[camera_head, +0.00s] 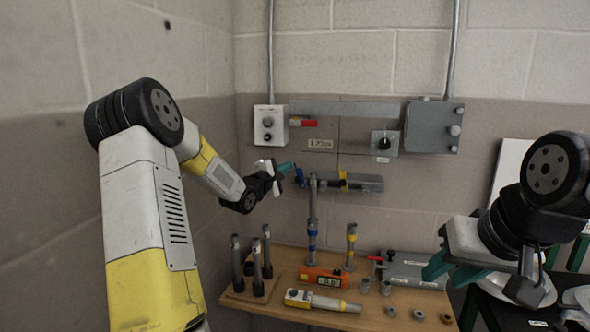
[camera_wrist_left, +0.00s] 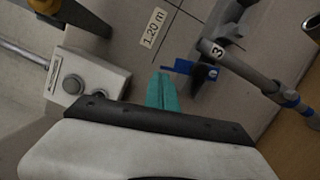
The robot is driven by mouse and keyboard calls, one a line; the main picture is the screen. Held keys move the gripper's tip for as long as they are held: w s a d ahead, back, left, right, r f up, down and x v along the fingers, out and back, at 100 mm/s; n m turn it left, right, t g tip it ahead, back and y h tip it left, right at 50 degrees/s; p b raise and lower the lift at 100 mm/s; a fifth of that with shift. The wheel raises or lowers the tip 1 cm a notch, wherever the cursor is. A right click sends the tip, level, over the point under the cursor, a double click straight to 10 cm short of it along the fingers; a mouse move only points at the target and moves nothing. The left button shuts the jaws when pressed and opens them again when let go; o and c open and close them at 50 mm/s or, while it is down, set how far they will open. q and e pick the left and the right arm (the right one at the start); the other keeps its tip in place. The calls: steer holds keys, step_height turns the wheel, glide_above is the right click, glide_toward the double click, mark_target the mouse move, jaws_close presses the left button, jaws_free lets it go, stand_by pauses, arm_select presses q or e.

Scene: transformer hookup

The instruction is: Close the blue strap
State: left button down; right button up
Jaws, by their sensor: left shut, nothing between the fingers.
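The blue strap (camera_head: 299,175) is on the wall bracket, beside the top of a tall grey pole (camera_head: 312,205). In the left wrist view the strap (camera_wrist_left: 194,68) is a short blue bar with a thin end pointing left, next to a dark clamp and the pole end marked 3 (camera_wrist_left: 222,52). My left gripper (camera_head: 287,168) is shut and empty, just left of the strap. Its teal fingertips (camera_wrist_left: 162,88) are close to the strap's thin end; I cannot tell if they touch. My right gripper (camera_head: 452,270) is open and empty, at the right.
The wooden bench (camera_head: 375,310) holds a rod stand (camera_head: 252,288), an orange meter (camera_head: 323,278) and a yellow-grey tool (camera_head: 322,301).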

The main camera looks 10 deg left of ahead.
arm_select(q)
steer(key=shift+d+r, duration=0.1)
steer(key=d+m, duration=0.1)
steer(key=m, duration=0.1)
steer(key=d+r+m, duration=0.1)
steer(key=d+m, duration=0.1)
steer(key=shift+s+r+m+g, duration=0.1)
steer(key=shift+r+m+g, duration=0.1)
steer(key=shift+m+g, duration=0.15)
steer(key=shift+s+d+f+m+g+y, duration=0.1)
steer(key=shift+d+f+m+g+y, duration=0.4)
steer(key=shift+d+m, duration=1.15)
steer(key=shift+d+f+m+g+y, duration=0.15)
steer(key=shift+d+f+m+y, duration=0.65)
steer(key=shift+d+m, duration=0.75)
steer(key=shift+s+d+f+m+g+y, duration=0.1)
steer(key=shift+d+f+m+g+y, duration=0.25)
steer(key=shift+d+f+m, duration=0.9)
steer(key=shift+d+r+m, duration=0.2)
steer(key=shift+r+m, duration=0.1)
steer(key=shift+m, duration=0.3)
